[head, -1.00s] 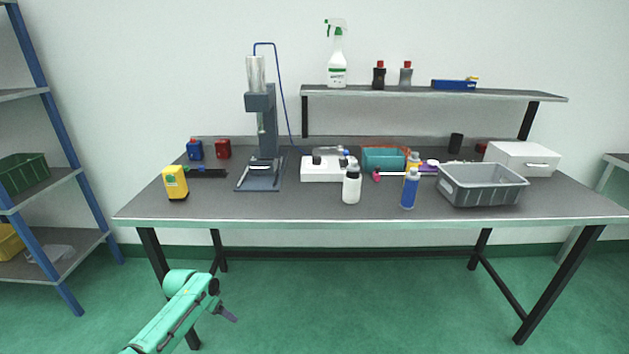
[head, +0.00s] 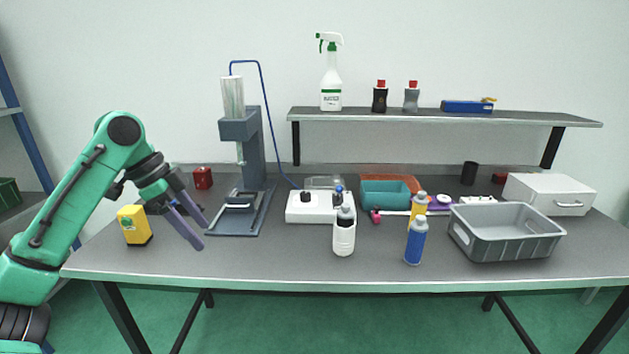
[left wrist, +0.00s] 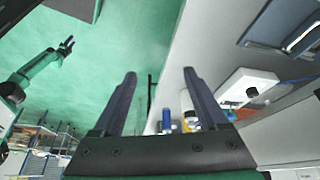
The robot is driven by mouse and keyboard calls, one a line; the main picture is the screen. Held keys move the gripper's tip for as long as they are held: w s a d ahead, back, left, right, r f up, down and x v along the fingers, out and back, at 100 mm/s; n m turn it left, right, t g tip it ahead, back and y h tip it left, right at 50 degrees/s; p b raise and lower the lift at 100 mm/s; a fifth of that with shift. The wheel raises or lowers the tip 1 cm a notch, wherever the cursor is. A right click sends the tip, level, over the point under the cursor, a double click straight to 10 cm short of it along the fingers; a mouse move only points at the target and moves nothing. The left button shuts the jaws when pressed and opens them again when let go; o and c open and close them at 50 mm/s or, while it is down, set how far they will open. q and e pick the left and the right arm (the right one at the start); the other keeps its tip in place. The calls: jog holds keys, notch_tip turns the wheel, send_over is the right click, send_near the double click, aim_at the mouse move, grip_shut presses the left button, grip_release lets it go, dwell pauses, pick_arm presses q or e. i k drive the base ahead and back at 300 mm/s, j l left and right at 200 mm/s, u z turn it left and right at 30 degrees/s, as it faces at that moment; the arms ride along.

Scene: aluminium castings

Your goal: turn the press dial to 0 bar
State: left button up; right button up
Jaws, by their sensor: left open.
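The press (head: 254,160) stands at the back left of the table, with a clear cylinder on top and a blue hose running down to a white control box (head: 320,211). A black dial knob (head: 305,197) sits on top of the box; its setting is too small to read. The box (left wrist: 243,80) and its knob (left wrist: 252,92) also show in the left wrist view. My left gripper (head: 205,236) is open and empty, in front of the press and left of the box, apart from both. My right gripper (left wrist: 68,45) shows small in the left wrist view; its opening is unclear.
A white bottle (head: 344,236) stands close in front of the box. A blue bottle (head: 416,242), a teal bin (head: 385,195) and a grey crate (head: 507,250) are to the right. A yellow device (head: 134,226) stands at left. The front table strip is clear.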

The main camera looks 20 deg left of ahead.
aim_at(305, 195)
jog(key=i, duration=1.35)
